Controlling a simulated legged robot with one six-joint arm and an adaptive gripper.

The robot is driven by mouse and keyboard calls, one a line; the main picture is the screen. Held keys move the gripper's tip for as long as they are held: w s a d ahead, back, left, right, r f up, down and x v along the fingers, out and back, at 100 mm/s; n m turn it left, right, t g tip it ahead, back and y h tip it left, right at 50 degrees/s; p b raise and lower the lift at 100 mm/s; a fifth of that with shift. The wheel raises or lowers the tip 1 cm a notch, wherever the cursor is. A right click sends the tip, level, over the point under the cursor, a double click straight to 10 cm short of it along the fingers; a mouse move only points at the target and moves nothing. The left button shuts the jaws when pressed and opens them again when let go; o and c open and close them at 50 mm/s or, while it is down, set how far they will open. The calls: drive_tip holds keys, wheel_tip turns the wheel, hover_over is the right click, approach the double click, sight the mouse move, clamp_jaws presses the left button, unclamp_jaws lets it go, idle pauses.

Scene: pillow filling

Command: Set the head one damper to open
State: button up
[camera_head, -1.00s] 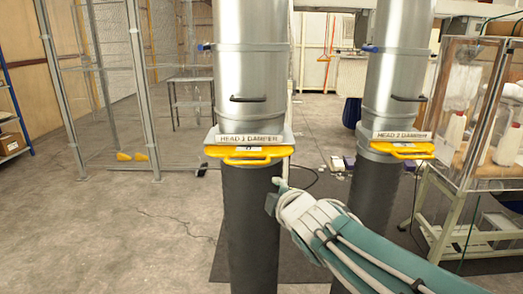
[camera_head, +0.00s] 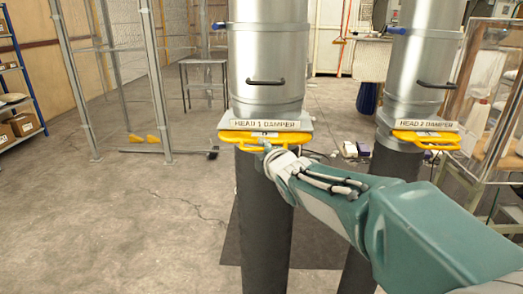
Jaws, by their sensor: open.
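The head one damper (camera_head: 240,136) is a yellow slide plate with a handle at the front of the left metal duct. A label above it reads "HEAD 1 DAMPER" (camera_head: 266,124). The plate sits under the silver pipe (camera_head: 270,70) and above the dark lower pipe (camera_head: 262,220).
The yellow head two damper (camera_head: 428,139) is on the right duct (camera_head: 420,60). A clear-sided cabinet (camera_head: 495,100) stands at far right. A metal frame (camera_head: 160,80) and small table (camera_head: 203,80) stand behind left. The floor at left is open.

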drive_tip(key=shift+w+f, duration=0.1)
drive_tip(key=shift+w, duration=0.5)
clamp_jaws()
drive_tip(key=shift+a, duration=0.1)
drive_tip(key=shift+s, duration=0.1)
